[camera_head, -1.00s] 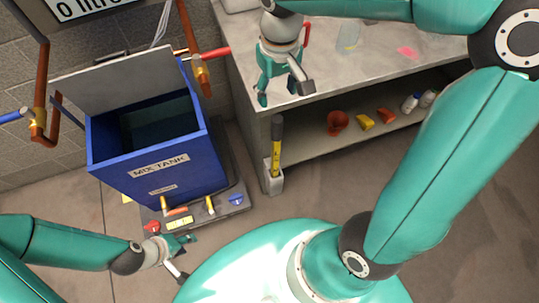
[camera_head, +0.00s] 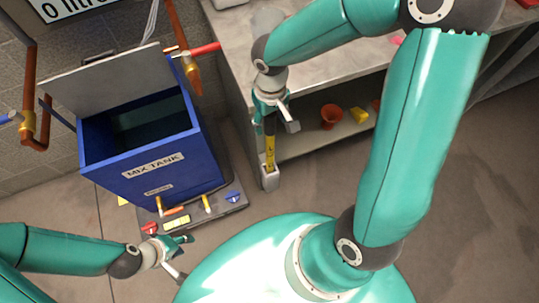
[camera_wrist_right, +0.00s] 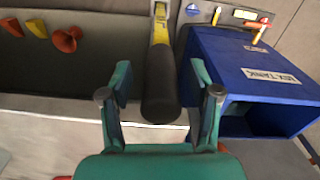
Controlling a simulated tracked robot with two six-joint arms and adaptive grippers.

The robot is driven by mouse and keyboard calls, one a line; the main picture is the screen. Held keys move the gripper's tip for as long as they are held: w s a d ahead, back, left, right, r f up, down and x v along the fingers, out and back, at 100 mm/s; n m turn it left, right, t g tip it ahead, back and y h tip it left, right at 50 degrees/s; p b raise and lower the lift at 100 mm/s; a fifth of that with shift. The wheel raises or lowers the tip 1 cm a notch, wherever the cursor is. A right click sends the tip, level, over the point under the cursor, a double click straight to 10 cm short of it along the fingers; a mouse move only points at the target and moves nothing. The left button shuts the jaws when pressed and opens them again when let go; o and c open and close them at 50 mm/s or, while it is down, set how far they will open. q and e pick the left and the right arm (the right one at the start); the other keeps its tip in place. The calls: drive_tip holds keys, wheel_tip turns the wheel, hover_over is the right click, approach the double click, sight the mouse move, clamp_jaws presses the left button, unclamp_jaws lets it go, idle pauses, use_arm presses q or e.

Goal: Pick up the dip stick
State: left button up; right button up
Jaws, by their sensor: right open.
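The dip stick (camera_head: 270,154) has a yellow marked shaft and a dark handle. It stands upright in a small pale holder (camera_head: 270,178) at the bench's left end. My right gripper (camera_head: 272,117) is over the handle's top in the head view. In the right wrist view, the dark handle (camera_wrist_right: 161,85) lies between the two spread fingers of my right gripper (camera_wrist_right: 160,98), without visible contact. My left gripper (camera_head: 184,256) is low at the left, apart from the dip stick; its finger opening is too small to tell.
The blue mix tank (camera_head: 155,168) with its lid raised stands left of the dip stick. A bench (camera_head: 228,65) has a lower shelf holding a red funnel (camera_head: 331,116) and a yellow piece (camera_head: 360,116). Pipes with a red-handled valve (camera_head: 205,49) rise behind the tank.

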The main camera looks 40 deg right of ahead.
drive_tip(key=shift+f, duration=1.45)
clamp_jaws()
drive_tip(key=shift+r, duration=0.15)
